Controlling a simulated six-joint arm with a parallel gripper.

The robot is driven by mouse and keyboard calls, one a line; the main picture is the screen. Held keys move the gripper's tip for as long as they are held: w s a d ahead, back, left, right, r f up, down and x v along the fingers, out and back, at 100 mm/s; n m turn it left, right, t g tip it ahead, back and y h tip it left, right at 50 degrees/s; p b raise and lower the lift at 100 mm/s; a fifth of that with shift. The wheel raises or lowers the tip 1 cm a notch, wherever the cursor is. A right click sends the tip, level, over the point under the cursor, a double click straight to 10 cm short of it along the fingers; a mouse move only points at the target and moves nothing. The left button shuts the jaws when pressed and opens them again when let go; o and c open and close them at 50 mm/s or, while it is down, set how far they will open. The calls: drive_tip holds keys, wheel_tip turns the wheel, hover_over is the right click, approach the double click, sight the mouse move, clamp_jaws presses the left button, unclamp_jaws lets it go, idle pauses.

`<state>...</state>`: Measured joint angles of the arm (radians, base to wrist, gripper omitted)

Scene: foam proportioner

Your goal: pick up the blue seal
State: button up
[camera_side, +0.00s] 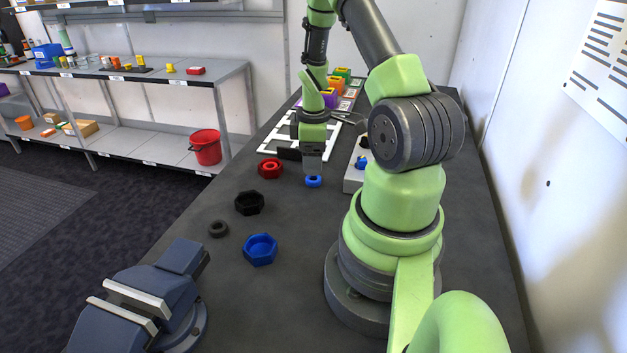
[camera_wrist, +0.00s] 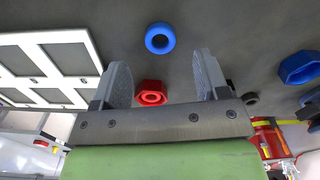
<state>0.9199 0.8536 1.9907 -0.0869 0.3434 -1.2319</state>
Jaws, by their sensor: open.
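The blue seal (camera_side: 313,181) is a small blue ring lying on the dark table just below my gripper (camera_side: 312,172) in the side view. In the wrist view the blue seal (camera_wrist: 160,38) lies flat with its dark hole showing, at top centre. It is beyond the fingertips of my gripper (camera_wrist: 161,68) and roughly in line with the gap between them. The fingers are apart with nothing held. The exact height of the fingertips above the seal is hard to tell, and the fingers partly overlap in the side view.
A red hexagonal part (camera_side: 270,168) is left of the seal. A black hexagonal cup (camera_side: 249,203), a black ring (camera_side: 218,229) and a blue hexagonal cup (camera_side: 260,250) lie nearer. A vise (camera_side: 150,300) is at front left. A white grid frame (camera_side: 285,124) lies behind.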

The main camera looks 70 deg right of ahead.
sight(314, 177)
wheel_tip(314, 177, down, 5)
drive_tip(key=shift+r, duration=0.1)
drive_tip(key=c, duration=1)
